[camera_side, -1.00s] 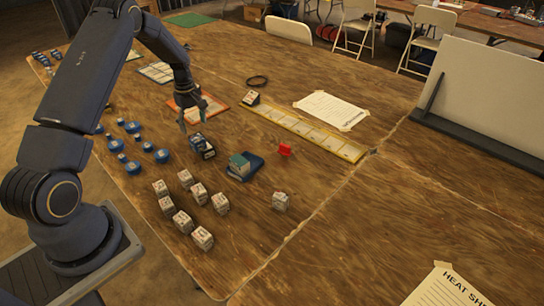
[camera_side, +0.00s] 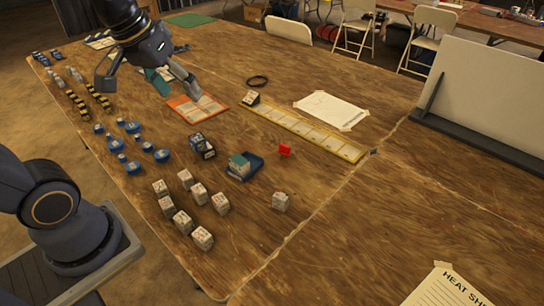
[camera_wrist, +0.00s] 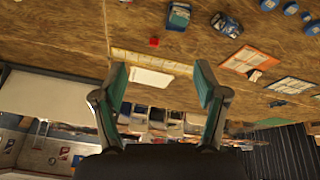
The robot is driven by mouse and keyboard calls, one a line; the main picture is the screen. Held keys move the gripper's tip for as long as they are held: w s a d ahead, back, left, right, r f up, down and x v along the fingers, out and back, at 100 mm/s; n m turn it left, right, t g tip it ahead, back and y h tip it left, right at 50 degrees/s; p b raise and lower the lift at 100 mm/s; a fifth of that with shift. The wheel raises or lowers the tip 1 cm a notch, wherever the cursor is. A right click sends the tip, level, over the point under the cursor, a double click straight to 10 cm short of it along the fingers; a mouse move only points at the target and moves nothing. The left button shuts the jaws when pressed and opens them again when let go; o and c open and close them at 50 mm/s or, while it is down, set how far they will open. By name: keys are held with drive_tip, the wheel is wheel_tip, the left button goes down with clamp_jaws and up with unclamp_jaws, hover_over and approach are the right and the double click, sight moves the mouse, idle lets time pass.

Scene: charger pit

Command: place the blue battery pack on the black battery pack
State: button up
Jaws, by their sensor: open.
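The blue battery pack (camera_side: 196,139) is in the middle-left of the side view, with the black battery pack (camera_side: 208,152) showing at its lower right. They touch or overlap, and the blue one looks higher. At this size I cannot tell how squarely it rests on the black one. The pair also shows as a small dark-blue shape at the top of the wrist view (camera_wrist: 226,24). My gripper (camera_side: 150,86) is open and empty, up and to the left of the packs in the side view. Its two teal-padded fingers are spread in the wrist view (camera_wrist: 160,80).
A teal box on a blue base (camera_side: 244,167) stands right of the packs, near a red piece (camera_side: 285,150). Several white cubes (camera_side: 182,222) lie in front. Blue round pieces (camera_side: 132,167) lie left. An orange-edged card (camera_side: 197,108) and a yellow strip (camera_side: 305,128) lie behind.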

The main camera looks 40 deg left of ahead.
drive_tip(key=s+d+f+m+t, duration=0.1)
drive_tip(key=s+d+m, duration=0.2)
drive_tip(key=s, duration=0.3)
drive_tip(key=shift+s+m, duration=0.3)
drive_tip(key=shift+s, duration=0.1)
drive_tip(key=shift+o, duration=0.5)
